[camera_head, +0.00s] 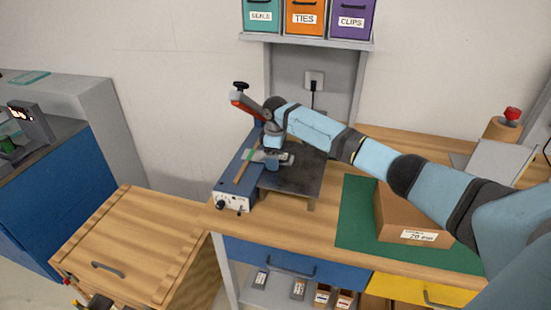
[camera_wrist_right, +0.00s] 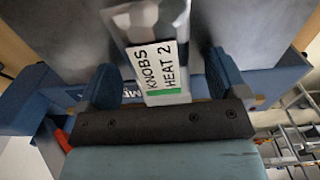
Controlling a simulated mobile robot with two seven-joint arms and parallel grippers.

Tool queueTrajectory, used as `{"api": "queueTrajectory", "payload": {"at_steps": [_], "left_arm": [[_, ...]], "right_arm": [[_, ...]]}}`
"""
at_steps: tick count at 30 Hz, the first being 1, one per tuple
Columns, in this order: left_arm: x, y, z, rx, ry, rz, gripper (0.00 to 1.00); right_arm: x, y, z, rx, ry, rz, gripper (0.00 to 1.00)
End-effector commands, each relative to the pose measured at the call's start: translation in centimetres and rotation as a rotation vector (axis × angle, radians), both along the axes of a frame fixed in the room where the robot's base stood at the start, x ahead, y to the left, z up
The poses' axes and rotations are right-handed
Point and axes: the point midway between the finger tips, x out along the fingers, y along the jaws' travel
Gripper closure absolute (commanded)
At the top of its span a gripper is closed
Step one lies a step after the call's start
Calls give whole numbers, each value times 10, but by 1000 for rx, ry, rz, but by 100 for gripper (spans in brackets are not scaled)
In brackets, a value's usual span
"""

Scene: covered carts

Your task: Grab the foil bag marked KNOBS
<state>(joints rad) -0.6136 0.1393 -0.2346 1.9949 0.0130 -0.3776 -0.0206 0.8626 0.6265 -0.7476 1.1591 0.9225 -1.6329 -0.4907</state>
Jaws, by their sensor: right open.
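The foil bag marked KNOBS (camera_wrist_right: 125,28) is silver, with a white label reading "KNOBS HEAT 2" and a green stripe. In the wrist view it lies between the two blue fingers of my right gripper (camera_wrist_right: 162,82), which are apart with gaps beside the bag. In the head view my right gripper (camera_head: 270,158) is low over the blue sealing machine (camera_head: 233,177) on the workbench. The bag is mostly hidden there by the gripper. My left gripper is not in view.
The machine's raised lever (camera_head: 247,105) stands close behind my gripper, and a dark plate (camera_head: 298,182) lies beside it. A cardboard box (camera_head: 405,222) sits on a green mat (camera_head: 352,215) under my right arm. A wooden-lidded cart (camera_head: 140,235) stands at the left.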

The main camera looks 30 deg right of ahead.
Motion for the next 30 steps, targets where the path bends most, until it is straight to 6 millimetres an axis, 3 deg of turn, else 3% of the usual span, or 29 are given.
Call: {"api": "queueTrajectory", "payload": {"at_steps": [2,9,20,30], "left_arm": [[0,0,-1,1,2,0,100],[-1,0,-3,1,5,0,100],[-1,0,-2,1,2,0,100],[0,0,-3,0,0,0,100]], "right_arm": [[0,0,0,0,0,0,11],[0,0,0,0,0,0,63],[1,0,10,1,-2,0,63],[1,0,76,1,-4,0,63]]}}
